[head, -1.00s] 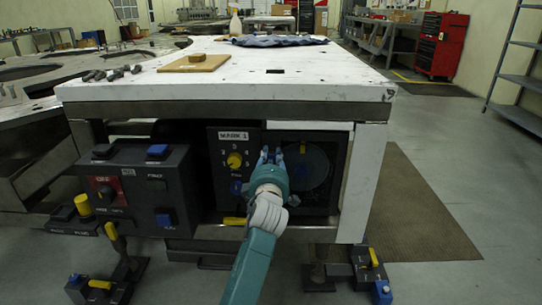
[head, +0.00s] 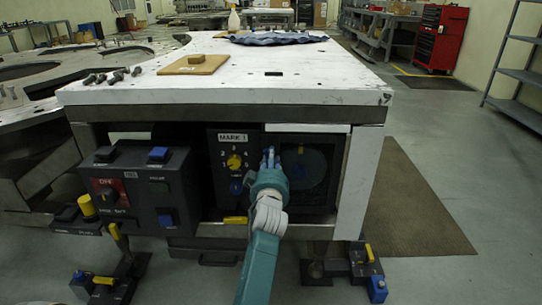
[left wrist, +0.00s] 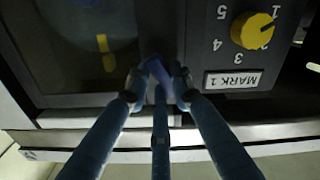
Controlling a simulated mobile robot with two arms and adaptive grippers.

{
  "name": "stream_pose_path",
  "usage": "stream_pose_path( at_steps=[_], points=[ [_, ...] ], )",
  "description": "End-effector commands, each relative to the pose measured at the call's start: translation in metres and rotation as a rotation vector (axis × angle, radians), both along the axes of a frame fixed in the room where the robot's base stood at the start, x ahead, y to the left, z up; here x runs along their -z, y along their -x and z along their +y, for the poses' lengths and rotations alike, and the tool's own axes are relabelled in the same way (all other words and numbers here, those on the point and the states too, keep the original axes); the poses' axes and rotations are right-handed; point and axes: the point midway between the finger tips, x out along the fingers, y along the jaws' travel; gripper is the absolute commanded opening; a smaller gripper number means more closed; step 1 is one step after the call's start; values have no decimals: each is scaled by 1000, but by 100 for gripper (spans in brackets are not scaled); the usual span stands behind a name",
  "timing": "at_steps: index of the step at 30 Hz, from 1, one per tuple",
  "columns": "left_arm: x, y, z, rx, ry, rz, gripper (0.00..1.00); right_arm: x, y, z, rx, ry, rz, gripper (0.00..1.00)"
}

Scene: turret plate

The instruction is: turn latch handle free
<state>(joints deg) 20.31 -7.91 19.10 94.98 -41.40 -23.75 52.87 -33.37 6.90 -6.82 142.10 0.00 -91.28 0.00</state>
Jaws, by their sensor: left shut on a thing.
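My left gripper (head: 269,158) is at the left edge of the dark framed window door (head: 312,170) under the white table. In the left wrist view, my left gripper (left wrist: 158,92) has its fingers closed around a small blue latch handle (left wrist: 156,70). The handle sits at the door's edge, beside the MARK 1 panel, and looks tilted. The fingers hide part of it, and in the head view I cannot tell it from the fingertips. The door looks shut. My right gripper is not in view.
The MARK 1 panel (head: 232,177) with a yellow knob (head: 234,161) is just left of the door. A grey control box (head: 150,190) with buttons stands further left. The white tabletop (head: 330,75) is above, with a wooden board (head: 194,65).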

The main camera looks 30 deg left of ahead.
Motion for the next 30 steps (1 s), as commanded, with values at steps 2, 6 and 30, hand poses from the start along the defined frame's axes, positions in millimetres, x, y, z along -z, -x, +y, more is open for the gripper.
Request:
stream_pose_path(
  at_steps=[2, 6, 30],
  points=[
    [-1, 0, 0, 0, -61, 39, 0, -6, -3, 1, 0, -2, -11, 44],
    [0, 0, 0, 0, -166, 102, 0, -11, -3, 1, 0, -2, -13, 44],
    [2, 0, 0, -1, -434, 264, 0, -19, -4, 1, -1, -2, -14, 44]
  ],
)
